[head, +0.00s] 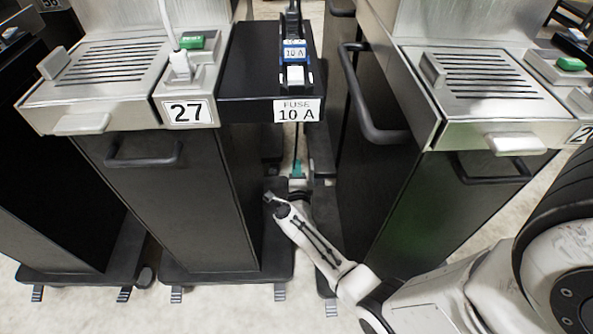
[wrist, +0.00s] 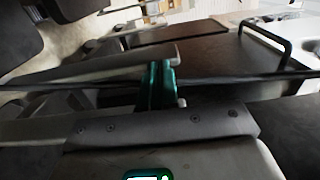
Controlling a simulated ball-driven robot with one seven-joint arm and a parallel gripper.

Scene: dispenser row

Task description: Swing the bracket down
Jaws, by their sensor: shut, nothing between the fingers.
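No part is clearly marked as the bracket. A black upright piece (head: 293,22) stands at the back of the black fuse box labelled 10 A (head: 255,62), and I cannot tell if it is the bracket. My gripper's teal fingertips (head: 297,171) show low in the gap between the cabinets, below and in front of the box. In the wrist view the teal fingers (wrist: 155,86) are together with nothing between them. A thin dark bar (wrist: 240,80) crosses the wrist view close by the fingers; whether they touch it is unclear.
Cabinet 27 (head: 188,112) with its slotted tray stands left of the gap. Another cabinet (head: 465,95) stands to the right, with a dark curved handle (head: 362,105) jutting into the gap. The gap is narrow, and pale floor (head: 215,312) is open in front.

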